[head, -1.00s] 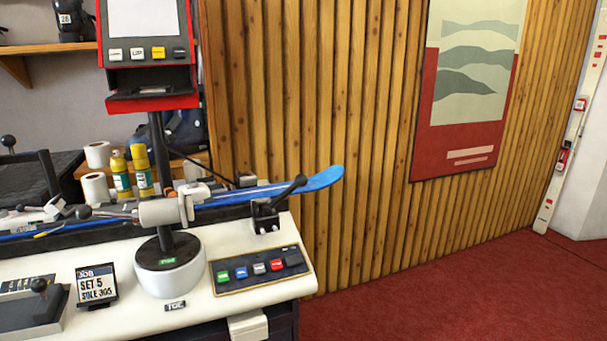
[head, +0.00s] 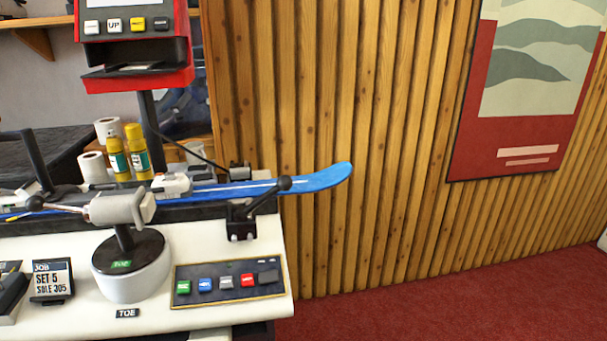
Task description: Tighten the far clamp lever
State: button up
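A black clamp lever (head: 264,197) with a round ball knob stands on a black clamp block (head: 241,224) at the right end of the bench. It slants up to the right, in front of a blue ski (head: 315,181) lying along the bench. Another black lever-like handle (head: 38,160) rises at the left edge. A dark ball knob (head: 36,203) sits at the left end of a thin rod by the grey cylinder head. I cannot tell from the picture alone which lever counts as the far one. My gripper is not in view.
The grey cylinder head (head: 118,207) stands on a round white base (head: 131,278) in front of the ski. A button panel (head: 228,283) and job sign (head: 51,281) lie on the white benchtop (head: 210,244). A red machine (head: 136,70) stands behind. Red floor (head: 440,300) is open at right.

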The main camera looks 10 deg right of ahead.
aim_at(283, 183)
jog(key=i+l, duration=0.1)
jog(key=l, duration=0.3)
jog(key=i+l, duration=0.15)
jog(key=l, duration=0.3)
jog(key=i+l, duration=0.1)
jog(key=l, duration=0.3)
jog(key=i+l, duration=0.15)
jog(key=l, duration=0.3)
jog(key=i+l, duration=0.1)
jog(key=l, duration=0.3)
jog(key=i+l, duration=0.15)
jog(key=l, duration=0.3)
